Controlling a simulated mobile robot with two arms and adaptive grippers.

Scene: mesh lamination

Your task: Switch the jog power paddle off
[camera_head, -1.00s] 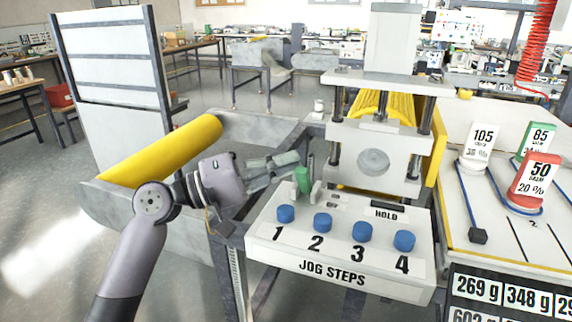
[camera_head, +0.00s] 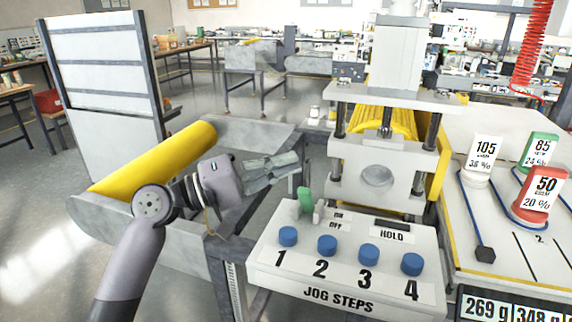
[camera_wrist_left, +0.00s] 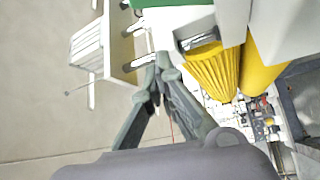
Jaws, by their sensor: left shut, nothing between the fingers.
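The green jog power paddle (camera_head: 306,200) stands up at the back left of the white jog steps panel (camera_head: 262,262), left of the small ON and OFF labels (camera_head: 336,220). I cannot tell for sure which label it is set to. My left gripper (camera_head: 294,164) is shut and empty, up and left of the paddle and apart from it in the head view. Its closed fingers also show in the left wrist view (camera_wrist_left: 160,78). A green patch at the top edge of the wrist view is too cut off to identify. My right gripper is not in view.
Several blue buttons (camera_head: 327,245) line the panel's front, below a HOLD label (camera_head: 392,234). A press frame with a yellow ribbed roller (camera_wrist_left: 214,72) stands behind. A yellow roll (camera_head: 155,158) lies in a grey trough at left. Weighted tags stand at right.

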